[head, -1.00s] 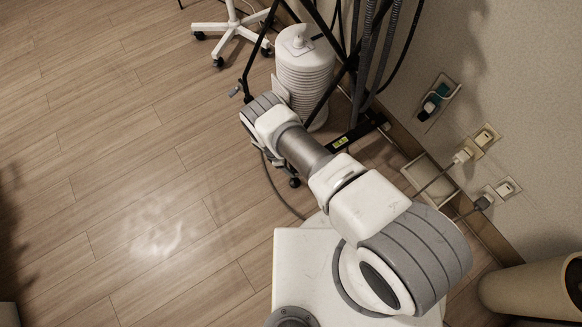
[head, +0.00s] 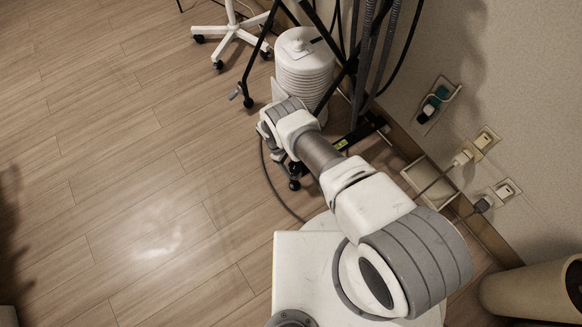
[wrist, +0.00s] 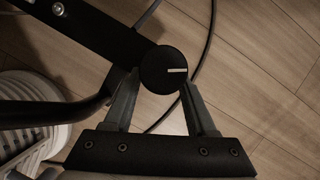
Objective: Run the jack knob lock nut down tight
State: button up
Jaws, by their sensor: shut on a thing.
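In the wrist view, a round black knob (wrist: 164,66) with a white line across its face sits at the lower end of a dark metal bar (wrist: 98,28). The white line lies nearly level in the picture. My gripper (wrist: 161,78) is shut on this knob, with one fingertip against its left side and one against its lower right side. I cannot make out a separate lock nut under the knob. In the head view my arm covers the gripper and the knob.
A white ribbed cylinder (head: 306,68) stands among black stand legs just beyond my wrist. A white wheeled base (head: 233,36) is at the top. Wall outlets with plugs (head: 463,158) are on the right. The wooden floor (head: 120,170) at left is clear.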

jog(key=o, duration=1.4)
jog(key=p+v, duration=0.5)
jog(key=v, duration=1.2)
jog(key=shift+w+r, duration=0.1)
jog(key=shift+r, duration=0.1)
